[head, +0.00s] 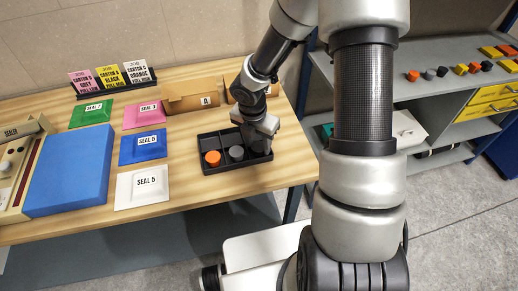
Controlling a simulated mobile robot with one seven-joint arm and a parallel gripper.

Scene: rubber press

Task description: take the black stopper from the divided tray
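The black divided tray (228,170) lies on the wooden table, near its right front edge. In its front row are an orange stopper (212,158) and a dark grey stopper (236,153). A black stopper (258,147) seems to sit in the front right compartment, hard to make out against the black tray and partly hidden by my gripper. My gripper (264,138) is over the right part of the tray, pointing down. Its fingertips are too small and hidden to show whether it is open or touching the stopper.
Cartons (192,95) stand behind the tray. Left of it lie blue (142,146), white (143,187), pink (144,113) and green (91,113) seal packets and a large blue block (70,170). A grey shelf (440,88) at right holds several coloured stoppers.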

